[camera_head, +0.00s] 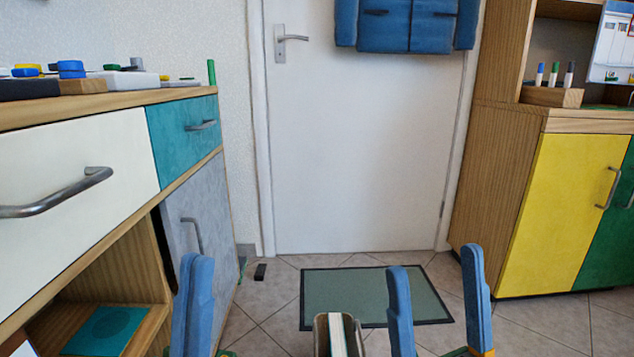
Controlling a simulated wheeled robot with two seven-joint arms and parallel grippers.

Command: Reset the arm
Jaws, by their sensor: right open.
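My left gripper (192,305) is at the lower left, in front of the grey cabinet door. Its two blue fingers stand upright side by side with no gap showing, and nothing shows between them. My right gripper (437,310) is at the lower right of centre, pointing up. Its two blue fingers are wide apart and empty, with the floor and part of the mat showing between them. The lower parts of both arms are cut off by the bottom edge.
A cabinet with a cream drawer (75,180) and a teal drawer (180,135) stands close on the left. A yellow-doored cabinet (570,210) stands at right. A white door (355,150) is behind a green mat (350,290). A box-like holder (321,335) is at the bottom centre.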

